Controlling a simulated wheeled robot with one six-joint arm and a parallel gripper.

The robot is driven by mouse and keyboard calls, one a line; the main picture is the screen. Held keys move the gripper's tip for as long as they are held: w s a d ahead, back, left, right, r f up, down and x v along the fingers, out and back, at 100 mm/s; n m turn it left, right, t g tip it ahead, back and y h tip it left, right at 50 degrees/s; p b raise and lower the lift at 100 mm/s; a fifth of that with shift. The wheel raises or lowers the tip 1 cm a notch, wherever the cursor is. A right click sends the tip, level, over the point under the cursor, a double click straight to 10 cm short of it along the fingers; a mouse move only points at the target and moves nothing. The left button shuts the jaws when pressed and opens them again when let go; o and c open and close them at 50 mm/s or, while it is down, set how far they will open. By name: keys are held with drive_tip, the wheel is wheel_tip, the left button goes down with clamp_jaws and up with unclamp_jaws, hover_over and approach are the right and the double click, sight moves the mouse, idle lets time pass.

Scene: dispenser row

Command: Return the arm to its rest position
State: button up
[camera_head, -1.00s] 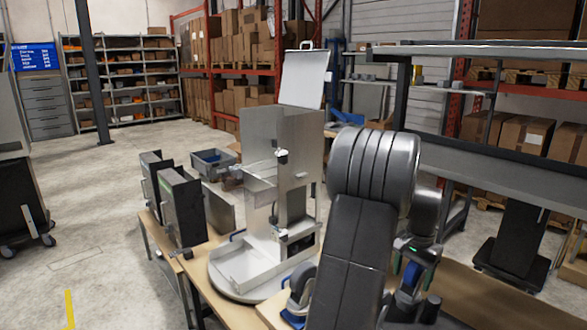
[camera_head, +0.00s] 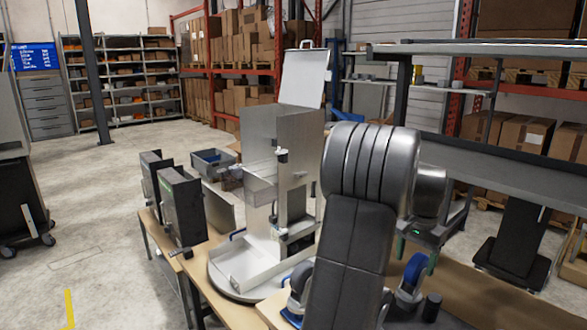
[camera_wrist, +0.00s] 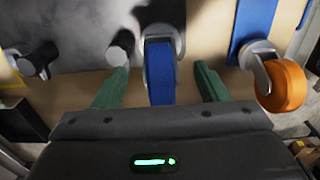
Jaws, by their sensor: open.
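My gripper (camera_wrist: 159,84) shows in the wrist view with its two green fingers spread apart. A blue roll or strip in a metal holder (camera_wrist: 161,70) lies in view between them, with no clear contact; the depth gap cannot be told. In the head view my wrist end (camera_head: 422,230) is right of my large grey arm link, which hides part of the bench. A blue wheel-like part (camera_head: 414,272) is below the wrist, and another (camera_head: 298,283) is left of the link. My fingertips are hard to make out there.
A pale metal stand (camera_head: 262,180) on a round base is left of my arm. Two dark boxes (camera_head: 181,208) stand on the wooden bench further left. A grey shelf frame (camera_head: 500,165) rises at right. An orange wheel (camera_wrist: 283,87) shows in the wrist view. Open floor lies at far left.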

wheel_tip(320, 180, up, 9)
wheel_tip(320, 180, down, 13)
drive_tip(key=shift+f+p, duration=0.1)
drive_tip(key=shift+p, duration=0.25)
drive_tip(key=shift+w+r+p, duration=0.1)
drive_tip(key=shift+r+p, duration=0.15)
drive_tip(key=shift+p, duration=0.2)
wheel_tip(320, 180, up, 6)
drive_tip(key=p, duration=0.3)
drive_tip(key=shift+f, duration=0.15)
drive_tip(key=shift+f, duration=0.1)
